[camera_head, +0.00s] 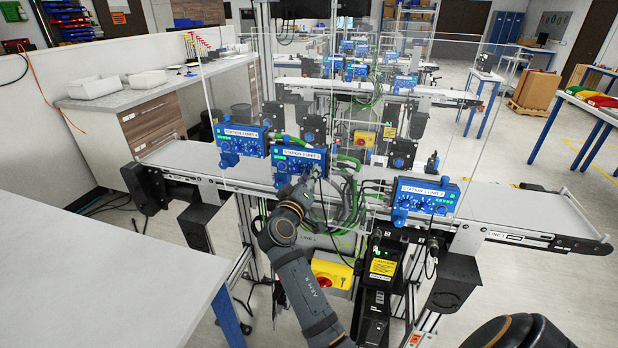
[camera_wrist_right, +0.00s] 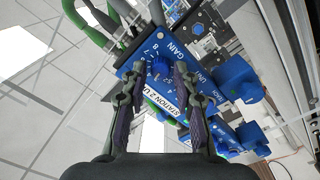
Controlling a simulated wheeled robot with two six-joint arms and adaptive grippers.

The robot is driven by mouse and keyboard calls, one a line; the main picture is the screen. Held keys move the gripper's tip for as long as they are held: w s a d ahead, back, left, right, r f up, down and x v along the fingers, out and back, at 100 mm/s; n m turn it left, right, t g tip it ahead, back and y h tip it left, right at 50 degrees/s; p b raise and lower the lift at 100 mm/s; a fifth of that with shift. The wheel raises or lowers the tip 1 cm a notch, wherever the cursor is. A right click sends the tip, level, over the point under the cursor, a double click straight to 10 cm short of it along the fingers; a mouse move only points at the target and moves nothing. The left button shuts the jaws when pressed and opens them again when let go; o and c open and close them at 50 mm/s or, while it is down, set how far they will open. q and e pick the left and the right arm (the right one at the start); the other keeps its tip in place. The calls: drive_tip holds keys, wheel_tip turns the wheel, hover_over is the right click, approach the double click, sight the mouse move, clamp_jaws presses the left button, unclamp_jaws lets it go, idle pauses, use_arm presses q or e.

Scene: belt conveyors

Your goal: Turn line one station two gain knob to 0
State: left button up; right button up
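The station two box is a blue unit (camera_head: 298,160) on the near conveyor. In the right wrist view its label (camera_wrist_right: 157,98) reads "STATION 2 U…", the rest covered by a finger. Its blue gain knob (camera_wrist_right: 160,68) sits beside the word GAIN on a numbered dial. The knob's exact setting cannot be read. My right gripper (camera_wrist_right: 163,76) is open, its fingertips on either side of the knob with visible gaps. In the head view my right gripper (camera_head: 312,184) is close in front of the box and partly hidden among cables. My left gripper is not in view.
Similar blue units stand left (camera_head: 242,141) and right (camera_head: 425,197) on the same conveyor (camera_head: 510,205). Clear panels rise around the line. Green and black cables (camera_head: 350,200) hang close to my right gripper. A yellow box with a red button (camera_head: 331,274) is below.

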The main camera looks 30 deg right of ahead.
wheel_tip(320, 180, up, 10)
idle(0.5)
